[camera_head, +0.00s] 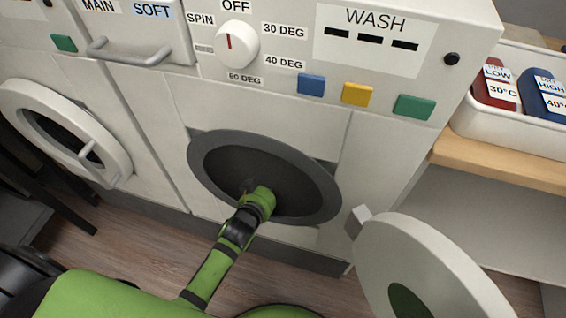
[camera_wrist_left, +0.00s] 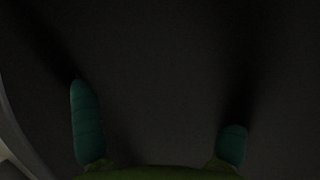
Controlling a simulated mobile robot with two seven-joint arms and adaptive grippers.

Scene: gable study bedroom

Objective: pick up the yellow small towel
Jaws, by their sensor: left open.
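I see no yellow small towel in either view. My left arm reaches through the round opening of the washing machine (camera_head: 400,150). My left gripper (camera_wrist_left: 160,108) is inside the dark drum (camera_head: 235,162). In the wrist view its two green fingers stand well apart with only dark drum surface between them, so it is open and empty. In the head view the fingers are hard to make out in the dark. The machine's round door (camera_head: 430,265) stands open at lower right. My right gripper is not in view.
A grey rim (camera_head: 330,195) surrounds the opening close to my arm. A second machine with a shut round door (camera_head: 118,160) stands at left. At right, a wooden shelf (camera_head: 490,160) bears a white tray (camera_head: 465,122) with a red container (camera_head: 495,92) and a blue container (camera_head: 533,105).

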